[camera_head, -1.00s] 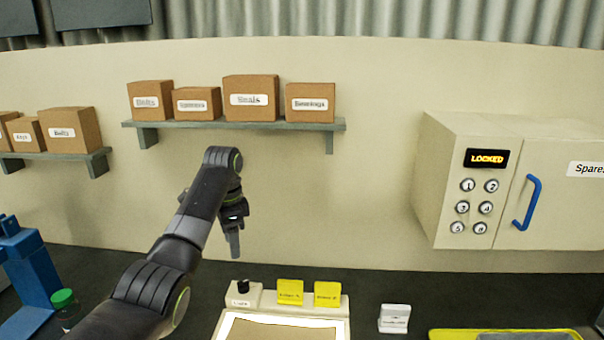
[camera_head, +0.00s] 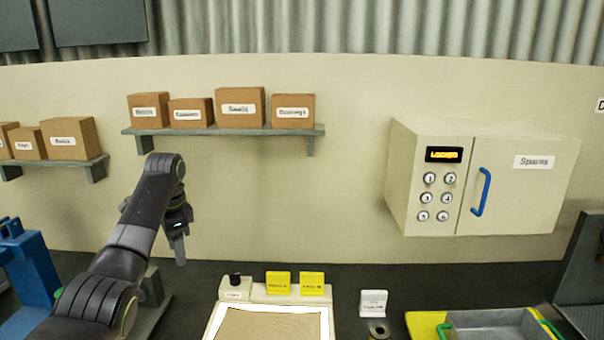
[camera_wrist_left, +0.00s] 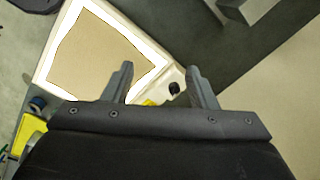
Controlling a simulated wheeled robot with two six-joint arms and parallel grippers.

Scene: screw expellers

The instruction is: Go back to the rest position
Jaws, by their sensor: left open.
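My left gripper (camera_head: 179,250) hangs in the air in front of the beige wall, fingers pointing down, below the middle shelf. In the left wrist view its two fingers (camera_wrist_left: 160,84) stand apart with nothing between them that is held. Below and beyond them lies the light panel (camera_wrist_left: 95,50) with a tan sheet and a black knob (camera_wrist_left: 174,88). My right gripper is in neither view.
A shelf (camera_head: 225,131) carries several cardboard boxes. The light panel (camera_head: 327,325), a yellow-and-green tray (camera_head: 425,325) and a blue device (camera_head: 35,275) stand on the dark bench.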

